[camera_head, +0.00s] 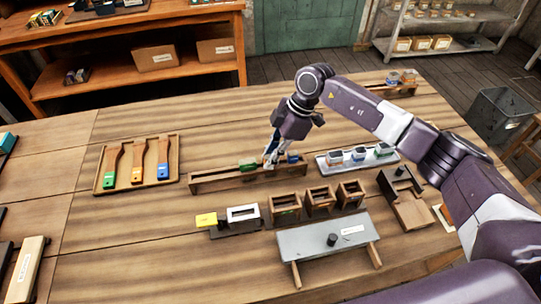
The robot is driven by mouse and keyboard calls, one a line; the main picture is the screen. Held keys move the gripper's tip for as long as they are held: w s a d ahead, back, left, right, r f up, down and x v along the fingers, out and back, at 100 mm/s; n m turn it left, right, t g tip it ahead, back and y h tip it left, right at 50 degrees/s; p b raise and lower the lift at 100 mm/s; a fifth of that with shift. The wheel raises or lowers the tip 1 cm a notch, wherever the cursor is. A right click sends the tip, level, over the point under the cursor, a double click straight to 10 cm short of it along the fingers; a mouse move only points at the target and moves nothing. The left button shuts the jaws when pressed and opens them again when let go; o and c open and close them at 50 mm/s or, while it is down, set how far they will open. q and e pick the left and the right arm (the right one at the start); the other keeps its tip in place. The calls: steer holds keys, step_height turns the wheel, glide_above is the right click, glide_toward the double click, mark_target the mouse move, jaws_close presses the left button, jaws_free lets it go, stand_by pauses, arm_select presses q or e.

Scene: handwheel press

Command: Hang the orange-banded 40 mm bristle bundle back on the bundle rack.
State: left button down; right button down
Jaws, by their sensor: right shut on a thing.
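A long, low wooden rack (222,182) lies across the middle of the table. A green-banded piece (247,164) and a blue-banded piece (293,157) sit in it, apart from each other. My right gripper (270,158) points down at the rack, between these two pieces. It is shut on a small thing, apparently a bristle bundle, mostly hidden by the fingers. I cannot make out an orange band on it, nor whether it touches the rack. My left gripper is not in view.
A tray (98,184) with several brushes lies left of the rack. A light tray (322,164) with small containers lies to the right. Wooden boxes (319,203), a yellow block (206,220) and a grey bench (300,242) stand in front.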

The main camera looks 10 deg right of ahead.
steer(key=c, duration=1.8)
jaws_free()
steer(key=v, duration=1.2)
